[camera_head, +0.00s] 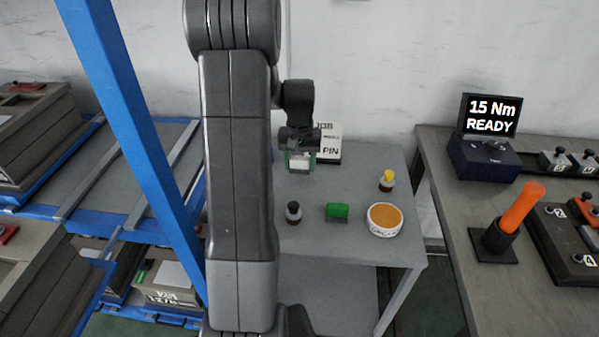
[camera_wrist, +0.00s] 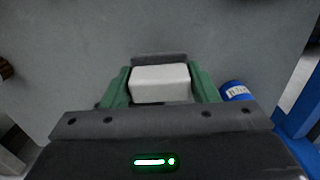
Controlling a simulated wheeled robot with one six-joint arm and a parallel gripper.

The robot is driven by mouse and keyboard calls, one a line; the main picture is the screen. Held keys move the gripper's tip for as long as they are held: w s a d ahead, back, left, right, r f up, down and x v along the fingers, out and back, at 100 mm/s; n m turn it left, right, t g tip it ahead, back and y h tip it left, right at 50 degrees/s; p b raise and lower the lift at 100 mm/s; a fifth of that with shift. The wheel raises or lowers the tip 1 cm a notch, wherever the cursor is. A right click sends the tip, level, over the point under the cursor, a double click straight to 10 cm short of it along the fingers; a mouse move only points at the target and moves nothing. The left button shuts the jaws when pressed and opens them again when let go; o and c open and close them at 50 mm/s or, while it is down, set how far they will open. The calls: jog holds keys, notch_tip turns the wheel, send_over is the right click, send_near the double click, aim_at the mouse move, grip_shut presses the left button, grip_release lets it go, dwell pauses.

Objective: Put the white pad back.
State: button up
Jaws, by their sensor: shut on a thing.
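The white pad (camera_wrist: 160,82) is a small white block between the green fingers of my gripper (camera_wrist: 160,92) in the wrist view. My gripper is shut on it. In the head view my gripper (camera_head: 300,160) is over the back part of the grey table (camera_head: 345,240), in front of a white sign, with the white pad (camera_head: 299,165) showing at its fingers. How high the pad is above the table is hard to tell.
On the table are a dark bottle (camera_head: 293,212), a green block (camera_head: 337,211), a yellow-capped bottle (camera_head: 387,181), a round tub with an orange top (camera_head: 384,220) and a white sign (camera_head: 328,142). A blue-framed rack (camera_head: 140,140) stands left. A bench (camera_head: 450,190) stands right.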

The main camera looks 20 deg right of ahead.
aim_at(300, 172)
jog(key=shift+f, duration=1.7)
jog(key=shift+f, duration=0.2)
jog(key=o, duration=1)
jog(key=shift+o, duration=0.2)
notch_tip(300, 172, up, 12)
jog(key=shift+r+p, duration=0.2)
jog(key=shift+p, duration=0.15)
